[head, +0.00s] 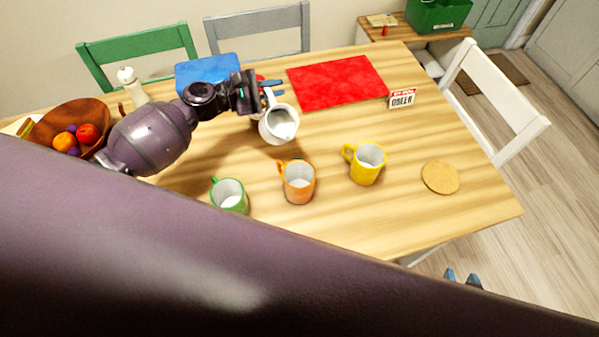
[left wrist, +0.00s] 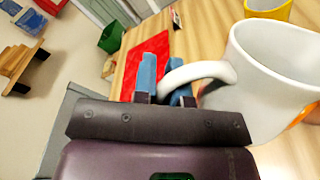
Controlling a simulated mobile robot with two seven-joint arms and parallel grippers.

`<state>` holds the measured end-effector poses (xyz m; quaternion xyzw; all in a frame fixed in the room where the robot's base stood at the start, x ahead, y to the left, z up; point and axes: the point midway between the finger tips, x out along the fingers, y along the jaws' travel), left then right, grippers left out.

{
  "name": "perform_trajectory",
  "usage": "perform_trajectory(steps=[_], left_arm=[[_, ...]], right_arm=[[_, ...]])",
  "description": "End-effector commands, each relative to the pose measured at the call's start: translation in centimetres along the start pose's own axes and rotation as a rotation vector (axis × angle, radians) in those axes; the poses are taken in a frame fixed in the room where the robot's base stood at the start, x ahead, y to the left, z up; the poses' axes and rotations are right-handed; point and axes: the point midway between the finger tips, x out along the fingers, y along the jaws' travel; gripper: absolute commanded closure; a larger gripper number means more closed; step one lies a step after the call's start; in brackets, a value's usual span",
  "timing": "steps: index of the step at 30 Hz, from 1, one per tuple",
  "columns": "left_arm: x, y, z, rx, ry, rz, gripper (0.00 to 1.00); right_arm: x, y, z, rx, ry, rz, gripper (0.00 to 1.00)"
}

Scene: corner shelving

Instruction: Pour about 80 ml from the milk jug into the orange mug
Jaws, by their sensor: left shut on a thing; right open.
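The white milk jug (head: 268,130) is held by its handle in my left gripper (head: 270,97), behind and a little left of the orange mug. I cannot tell its exact height above the table. The jug's open top faces the head camera, and it looks slightly tilted. In the left wrist view the jug (left wrist: 265,85) fills the right side, its handle between the blue fingertips (left wrist: 165,80). The orange mug (head: 299,185) stands upright on the table, apart from the jug; its inside looks pale. My right gripper (head: 463,279) shows only its blue fingertips, open, beyond the front edge.
A green mug (head: 230,198) stands left of the orange mug and a yellow mug (head: 367,165) right. A cork coaster (head: 440,178), red mat (head: 340,82), small sign (head: 402,98), fruit bowl (head: 88,113) and pepper mill (head: 132,88) are on the table. My arm hides the front left.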

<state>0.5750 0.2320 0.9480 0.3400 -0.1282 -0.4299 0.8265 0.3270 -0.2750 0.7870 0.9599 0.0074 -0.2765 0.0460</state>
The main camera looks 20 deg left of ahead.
Motion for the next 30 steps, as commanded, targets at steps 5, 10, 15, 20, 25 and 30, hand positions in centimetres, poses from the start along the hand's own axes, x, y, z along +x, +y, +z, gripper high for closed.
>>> perform_trajectory(steps=[5, 10, 15, 20, 25, 30], left_arm=[[0.4, -3.0, -0.9, 0.11, 0.017, -0.007, 1.0], [0.3, -1.5, 1.9, 0.226, 0.03, -0.004, 1.0], [0.4, -2.4, 1.8, 0.291, 0.046, -0.013, 1.0], [0.5, -2.4, 2.2, 0.339, 0.052, -0.011, 1.0], [0.5, -2.6, 2.3, 0.371, 0.056, -0.013, 1.0], [0.5, -2.6, 2.4, 0.395, 0.06, -0.013, 1.0]], right_arm=[[0.7, -0.2, 2.0, 0.0, -0.019, -0.002, 0.57], [-0.4, 0.1, -0.1, 0.001, -0.007, 0.001, 0.57], [-0.7, 0.1, 0.1, 0.001, -0.006, 0.003, 0.57], [-0.9, 0.2, 0.2, 0.001, -0.012, 0.004, 0.57], [-0.8, 0.2, 0.2, 0.001, -0.012, 0.003, 0.57], [-0.6, 0.2, 0.0, 0.0, -0.01, 0.003, 0.57]])
